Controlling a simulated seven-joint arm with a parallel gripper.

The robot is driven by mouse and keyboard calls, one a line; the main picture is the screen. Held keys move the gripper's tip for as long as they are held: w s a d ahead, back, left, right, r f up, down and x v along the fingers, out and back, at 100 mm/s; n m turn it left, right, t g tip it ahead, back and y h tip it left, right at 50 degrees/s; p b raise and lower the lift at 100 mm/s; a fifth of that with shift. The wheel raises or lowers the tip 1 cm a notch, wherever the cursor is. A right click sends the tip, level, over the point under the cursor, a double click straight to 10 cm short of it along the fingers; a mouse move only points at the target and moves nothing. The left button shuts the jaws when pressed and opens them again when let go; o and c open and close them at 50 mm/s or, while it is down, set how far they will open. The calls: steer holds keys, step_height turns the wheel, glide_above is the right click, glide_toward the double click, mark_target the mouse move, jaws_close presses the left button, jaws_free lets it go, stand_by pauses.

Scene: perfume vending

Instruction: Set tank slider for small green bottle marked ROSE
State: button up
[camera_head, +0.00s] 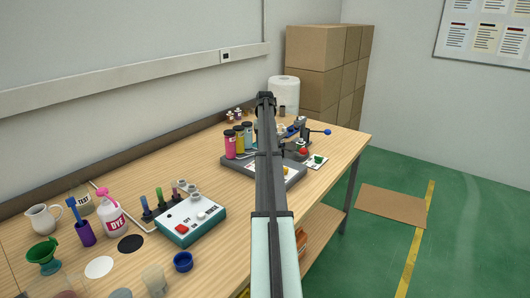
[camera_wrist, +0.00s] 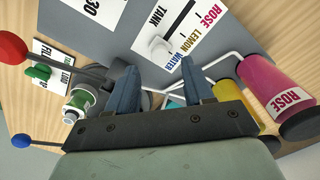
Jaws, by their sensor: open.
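The card is marked ROSE, LEMON and WATER along a slot. The knob sits toward the WATER end of the slot. My gripper (camera_wrist: 160,84) is open, its two fingers spread just below the slider in the picture, with no object seen held. A small round fitting or bottle with green on it (camera_wrist: 80,100) stands left of the fingers; I cannot read a ROSE mark on it. In the head view my arm hides the gripper and slider.
The pink ROSE tank (camera_wrist: 275,95) and yellow tank (camera_wrist: 236,112) stand right of the fingers with white pipes. A red ball lever (camera_wrist: 11,48) and blue ball lever (camera_wrist: 22,142) are at left. A control box (camera_head: 195,220) and loose vessels occupy the near table.

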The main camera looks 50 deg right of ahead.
steer(key=shift+f, duration=2.15)
steer(key=shift+c, duration=0.2)
jaws_close()
